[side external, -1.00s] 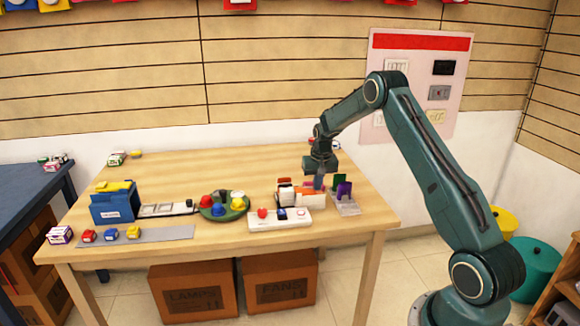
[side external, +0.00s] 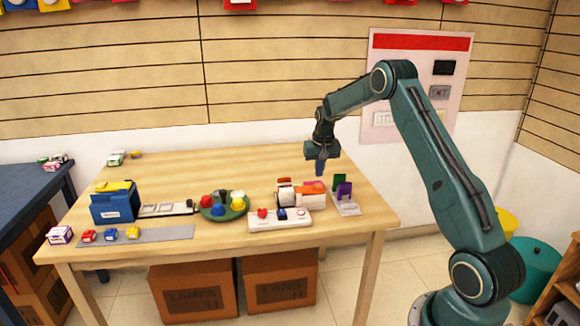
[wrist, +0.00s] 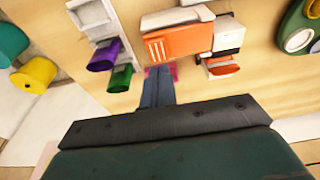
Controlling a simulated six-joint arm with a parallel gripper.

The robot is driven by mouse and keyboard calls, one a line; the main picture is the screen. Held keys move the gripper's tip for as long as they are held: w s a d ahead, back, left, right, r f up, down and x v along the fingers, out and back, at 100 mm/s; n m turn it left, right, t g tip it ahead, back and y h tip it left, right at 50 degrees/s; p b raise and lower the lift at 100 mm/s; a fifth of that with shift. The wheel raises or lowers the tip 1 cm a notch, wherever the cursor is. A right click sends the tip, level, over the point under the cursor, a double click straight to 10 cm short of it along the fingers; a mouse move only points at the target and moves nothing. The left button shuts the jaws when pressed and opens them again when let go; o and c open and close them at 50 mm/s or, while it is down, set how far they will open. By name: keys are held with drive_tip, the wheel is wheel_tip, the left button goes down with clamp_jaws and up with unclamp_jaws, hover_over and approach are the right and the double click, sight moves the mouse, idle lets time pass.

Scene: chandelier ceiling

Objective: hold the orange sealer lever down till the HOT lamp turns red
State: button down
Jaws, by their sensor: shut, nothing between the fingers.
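The sealer appears to be the white unit with an orange top (side external: 314,187) towards the front right of the table. In the wrist view its orange part (wrist: 178,41) shows just beyond my fingertips, beside a white and orange block (wrist: 225,48). Which orange piece is the lever, and whether it is up or down, I cannot tell. The HOT lamp and its colour cannot be made out. My gripper (side external: 320,170) is shut and empty, pointing down above and slightly behind the sealer, apart from it in the side view. Its blue-grey fingers (wrist: 159,82) also show in the wrist view.
A white stand with purple and green pieces (side external: 343,193) is close on the right. A white button panel (side external: 280,222) lies in front, and a green tray (side external: 222,213) with coloured domes to the left.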

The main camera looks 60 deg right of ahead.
sight(318, 187)
drive_tip(key=shift+d+r, duration=0.1)
drive_tip(key=shift+r, duration=1.4)
drive_tip(key=s+a+r+n+t, duration=0.15)
drive_tip(key=s+a+r, duration=0.35)
drive_tip(key=a+r, duration=0.5)
drive_tip(key=s+a+r+n+t, duration=0.1)
drive_tip(key=s+a+r+n, duration=0.25)
drive_tip(key=a+r, duration=0.6)
drive_tip(key=s+a+f+n, duration=0.1)
drive_tip(key=s+a+n, duration=0.1)
drive_tip(key=s+a, duration=0.5)
drive_tip(key=s+a+f+n+t+y, duration=0.1)
drive_tip(key=s+a+n, duration=0.1)
drive_tip(key=s+a, duration=0.6)
drive_tip(key=s, duration=0.7)
drive_tip(key=shift+s+f+y, duration=0.3)
drive_tip(key=shift+s, duration=0.05)
drive_tip(key=shift+w+a+t, duration=0.1)
drive_tip(key=shift+w+t, duration=0.05)
drive_tip(key=shift+t, duration=0.1)
